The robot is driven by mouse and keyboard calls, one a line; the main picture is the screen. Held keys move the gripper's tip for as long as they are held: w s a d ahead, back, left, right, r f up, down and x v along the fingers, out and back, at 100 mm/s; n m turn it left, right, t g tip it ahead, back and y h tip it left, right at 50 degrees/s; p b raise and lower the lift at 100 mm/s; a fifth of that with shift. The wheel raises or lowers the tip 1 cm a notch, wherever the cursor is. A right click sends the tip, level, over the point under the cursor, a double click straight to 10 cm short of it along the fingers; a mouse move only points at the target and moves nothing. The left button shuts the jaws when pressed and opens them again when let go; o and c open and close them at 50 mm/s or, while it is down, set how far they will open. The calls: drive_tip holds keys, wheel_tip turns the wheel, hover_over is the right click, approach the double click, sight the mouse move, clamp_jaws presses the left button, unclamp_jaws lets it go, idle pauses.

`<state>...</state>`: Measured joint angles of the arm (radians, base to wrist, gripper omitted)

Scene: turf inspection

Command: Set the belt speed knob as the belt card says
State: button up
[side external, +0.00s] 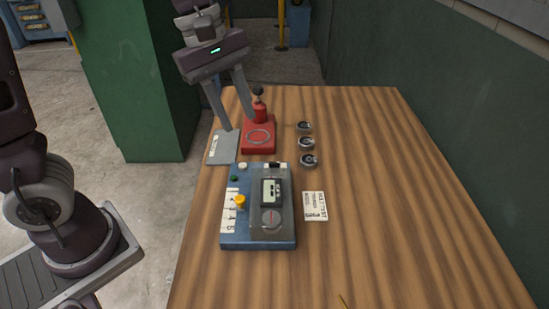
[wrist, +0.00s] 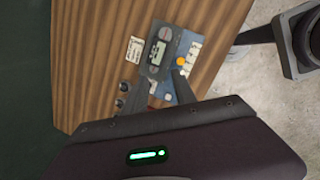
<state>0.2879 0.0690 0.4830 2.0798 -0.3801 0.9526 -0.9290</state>
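A blue control box (side external: 230,242) stands on the table. A yellow knob (side external: 240,202) sits on its left side, beside a white numbered strip (side external: 229,218); its exact setting is too small to tell. A round grey dial (side external: 271,219) with a reddish mark is at its front right. Which one is the belt speed knob is unclear. A white printed card (side external: 315,206) lies right of the box; its text is not surely legible. My gripper (side external: 240,126) is open and empty, beyond the box near a red stand. The wrist view shows the yellow knob (wrist: 180,61) and card (wrist: 134,49).
The red stand (side external: 258,136) with a black-topped post is behind the box. A grey plate with a label (side external: 220,148) lies left of it. Several small round metal parts (side external: 306,142) line up to the right. The table's right and front (side external: 400,230) are mostly clear.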

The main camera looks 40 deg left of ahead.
sight(275, 162)
drive_tip(key=w+f+n+y, duration=0.1)
drive_tip(key=w+f+n, duration=0.2)
drive_tip(key=w+f, duration=0.1)
drive_tip(key=w+a+f+n+g, duration=0.1)
drive_tip(key=w+f+n, duration=0.3)
drive_tip(key=w+a+f+n+y, duration=0.1)
drive_tip(key=w+f+n, duration=0.3)
drive_tip(key=shift+a+f+y, duration=0.1)
drive_tip(key=shift+f+y, duration=0.2)
drive_tip(key=shift+f, duration=0.05)
drive_tip(key=shift+n, duration=0.3)
wheel_tip(275, 162, down, 7)
drive_tip(key=shift+w+a+r, duration=0.1)
drive_tip(key=shift+w+r, duration=0.05)
drive_tip(key=shift+f, duration=0.5)
clamp_jaws()
